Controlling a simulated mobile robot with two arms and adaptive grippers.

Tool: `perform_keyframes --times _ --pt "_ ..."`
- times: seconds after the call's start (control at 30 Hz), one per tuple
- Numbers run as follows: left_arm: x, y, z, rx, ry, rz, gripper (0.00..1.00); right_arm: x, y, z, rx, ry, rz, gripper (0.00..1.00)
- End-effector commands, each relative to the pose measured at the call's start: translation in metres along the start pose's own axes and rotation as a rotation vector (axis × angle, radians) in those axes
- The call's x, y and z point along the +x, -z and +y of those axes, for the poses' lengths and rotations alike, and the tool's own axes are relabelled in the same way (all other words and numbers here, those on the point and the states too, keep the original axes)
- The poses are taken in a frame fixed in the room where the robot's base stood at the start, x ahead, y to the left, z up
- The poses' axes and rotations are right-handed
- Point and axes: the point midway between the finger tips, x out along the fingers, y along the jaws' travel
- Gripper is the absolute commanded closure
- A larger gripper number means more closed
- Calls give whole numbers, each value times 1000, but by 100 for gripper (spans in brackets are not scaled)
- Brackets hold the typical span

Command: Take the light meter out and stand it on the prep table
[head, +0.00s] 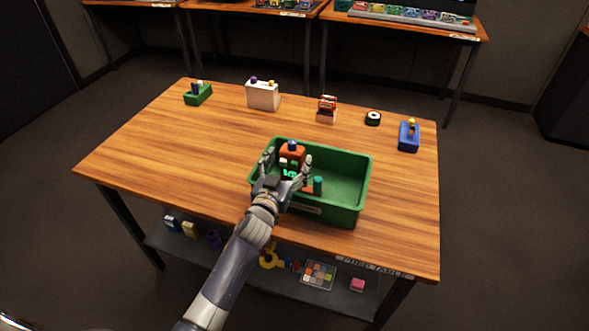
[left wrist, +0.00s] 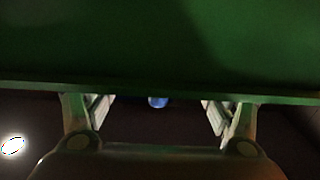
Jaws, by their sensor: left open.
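The orange-red device with a blue dome (head: 291,146), which looks like the light meter, stands upright in the green tray (head: 345,212) at its left end. My left gripper (head: 286,170) is open, with its fingers on either side of the device. I cannot tell whether they touch it. My gripper and hand hide its lower part. In the left wrist view the blue dome (left wrist: 158,101) shows between the open fingers (left wrist: 158,115), below the green tray wall (left wrist: 160,45). The tray stands on the wooden prep table (head: 180,150). My right gripper is out of view.
A teal cylinder (head: 318,185) is in the tray, right of my gripper. Along the table's back are a green block (head: 200,97), white box (head: 263,97), red item (head: 327,106), black round item (head: 373,118) and blue block (head: 408,138). The table's left part is clear.

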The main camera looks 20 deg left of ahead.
Motion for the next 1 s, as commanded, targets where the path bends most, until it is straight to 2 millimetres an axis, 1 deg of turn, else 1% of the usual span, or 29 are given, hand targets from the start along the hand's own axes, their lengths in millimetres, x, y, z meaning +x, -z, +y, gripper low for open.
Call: perform_keyframes --times 0.03,0.13,0.4,0.43,0.47,0.5,0.57,0.6,0.67,0.7,0.73,0.93,1.0 --pt "8 2 0 -1 1 2 23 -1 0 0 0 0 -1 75" --pt "15 1 0 0 1 0 23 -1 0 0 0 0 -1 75" --pt "18 0 0 0 1 0 23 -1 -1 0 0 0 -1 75" --pt "17 0 0 0 1 0 28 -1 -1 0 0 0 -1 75" --pt "17 0 0 0 0 0 35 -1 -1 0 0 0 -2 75" --pt "17 0 0 0 0 0 44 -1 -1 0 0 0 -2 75" --pt "17 0 0 0 0 0 57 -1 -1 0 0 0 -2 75" --pt "17 0 0 0 0 0 66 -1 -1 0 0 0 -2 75" --pt "17 0 0 0 0 0 80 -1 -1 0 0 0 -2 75" --pt "17 0 0 0 0 0 89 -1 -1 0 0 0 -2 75" --pt "18 1 0 0 0 2 91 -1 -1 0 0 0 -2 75" --pt "18 2 0 0 0 2 91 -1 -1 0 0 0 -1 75" --pt "18 6 0 1 0 4 91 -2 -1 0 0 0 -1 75"
